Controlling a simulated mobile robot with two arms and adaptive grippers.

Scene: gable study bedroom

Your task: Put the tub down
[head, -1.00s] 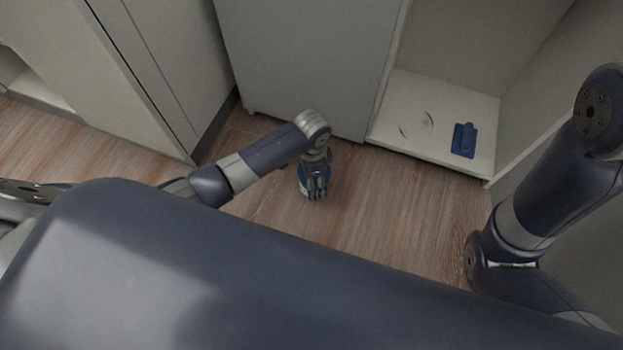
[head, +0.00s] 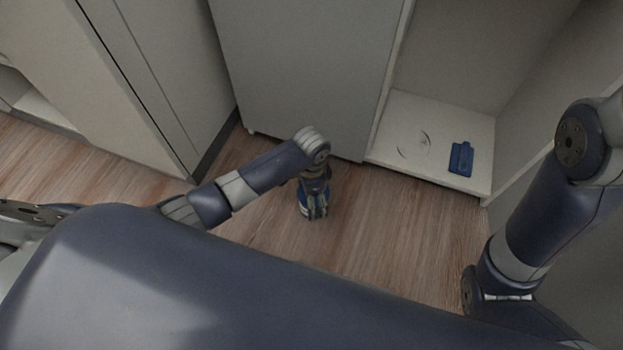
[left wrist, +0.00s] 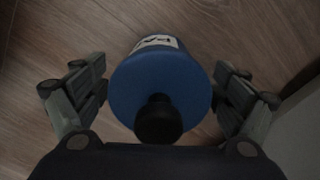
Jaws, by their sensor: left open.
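The tub (left wrist: 130,95) has a blue top with a black knob and a white label with dark letters on its side. In the head view the tub (head: 304,204) shows as a small blue patch on the wood floor, mostly hidden by my left gripper (head: 317,211). In the left wrist view my left gripper (left wrist: 161,88) is open, with one finger on each side of the tub, very close to its sides. I cannot tell whether the fingers touch it. The tub looks upright. My right gripper is out of view; only part of that arm shows at the right.
A grey cabinet front (head: 310,75) stands just behind the tub. To its right is an open low shelf (head: 400,115) with a blue object (head: 461,158) on it. Another cabinet (head: 130,80) stands at the left. Wood floor (head: 400,220) is clear right of the tub.

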